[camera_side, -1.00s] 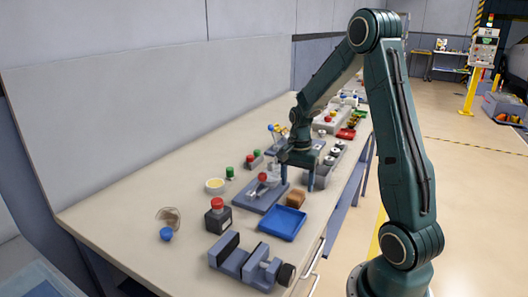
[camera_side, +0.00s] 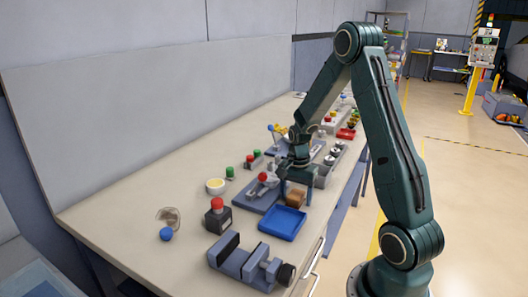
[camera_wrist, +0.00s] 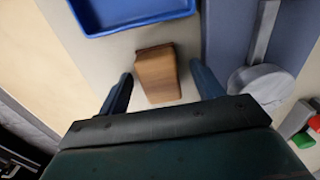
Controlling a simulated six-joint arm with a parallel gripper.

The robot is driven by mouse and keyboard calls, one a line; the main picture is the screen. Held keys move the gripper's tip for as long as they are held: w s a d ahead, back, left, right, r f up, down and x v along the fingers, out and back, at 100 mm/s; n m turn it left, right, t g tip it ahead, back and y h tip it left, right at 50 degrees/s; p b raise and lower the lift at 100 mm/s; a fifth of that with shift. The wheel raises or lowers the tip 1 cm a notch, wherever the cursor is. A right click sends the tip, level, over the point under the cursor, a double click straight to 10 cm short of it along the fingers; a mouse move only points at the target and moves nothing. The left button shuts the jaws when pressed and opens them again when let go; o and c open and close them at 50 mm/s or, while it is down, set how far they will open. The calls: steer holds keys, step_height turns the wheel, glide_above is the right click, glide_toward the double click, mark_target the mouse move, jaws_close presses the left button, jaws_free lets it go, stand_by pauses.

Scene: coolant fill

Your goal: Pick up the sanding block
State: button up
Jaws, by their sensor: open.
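The sanding block (camera_side: 296,197) is a small brown block on the table, just behind the blue tray in the side view. In the wrist view the block (camera_wrist: 157,73) lies ahead of and between the two fingertips, with its far end near the tray. My gripper (camera_side: 296,193) is open and empty, pointing down over the block. In the wrist view one finger of the gripper (camera_wrist: 162,80) is on each side of the block, with a gap at both sides. I cannot tell the exact height of the fingertips above the table.
The blue tray (camera_side: 282,222) is close in front of the block. A grey-blue plate with a lever and red knob (camera_side: 262,184) is on the left. A vise-like fixture (camera_side: 248,262) stands at the near edge. A black box with a red button (camera_side: 217,215) stands farther left.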

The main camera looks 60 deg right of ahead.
mark_target(296, 193)
steer(key=c, duration=1.1)
steer(key=shift+r, duration=0.1)
step_height(296, 193, up, 20)
steer(key=shift+f, duration=0.1)
stand_by(0.3)
stand_by(0.4)
steer(key=shift+o, duration=1.3)
steer(key=shift+c, duration=0.7)
steer(key=shift+w, duration=0.1)
